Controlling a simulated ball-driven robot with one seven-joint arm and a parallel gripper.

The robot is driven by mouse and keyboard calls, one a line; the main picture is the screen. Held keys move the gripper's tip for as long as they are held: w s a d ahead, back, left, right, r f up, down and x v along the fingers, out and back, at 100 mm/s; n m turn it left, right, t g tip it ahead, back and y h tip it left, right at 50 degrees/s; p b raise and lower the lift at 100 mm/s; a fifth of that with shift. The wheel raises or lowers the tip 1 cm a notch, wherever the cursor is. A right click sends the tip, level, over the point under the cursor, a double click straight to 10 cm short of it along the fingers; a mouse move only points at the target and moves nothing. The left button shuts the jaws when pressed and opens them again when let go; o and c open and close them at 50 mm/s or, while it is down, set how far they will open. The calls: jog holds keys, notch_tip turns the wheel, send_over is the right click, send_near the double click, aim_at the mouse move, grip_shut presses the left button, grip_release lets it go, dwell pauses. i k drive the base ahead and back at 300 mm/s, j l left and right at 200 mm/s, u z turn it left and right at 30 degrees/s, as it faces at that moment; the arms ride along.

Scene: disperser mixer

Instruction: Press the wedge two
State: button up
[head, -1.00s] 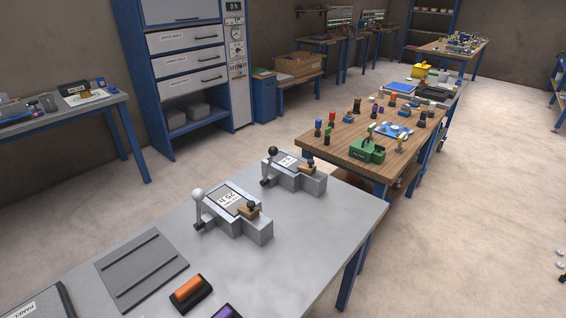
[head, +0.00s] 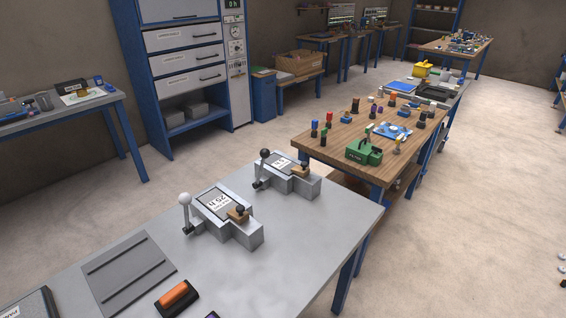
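Two grey devices stand on the grey table (head: 310,232). My gripper is not in view.
A ridged grey plate (head: 130,275) and an orange-handled block (head: 176,297) lie on the near table. A wooden table (head: 325,148) behind it holds many small knobbed parts and a green box (head: 362,151). Open floor lies to the right.

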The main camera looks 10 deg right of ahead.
aim_at(238, 214)
jog(key=i+l+u, duration=0.2)
jog(key=i+u, duration=0.15)
jog(key=i+l+u, duration=0.75)
jog(key=i, duration=0.1)
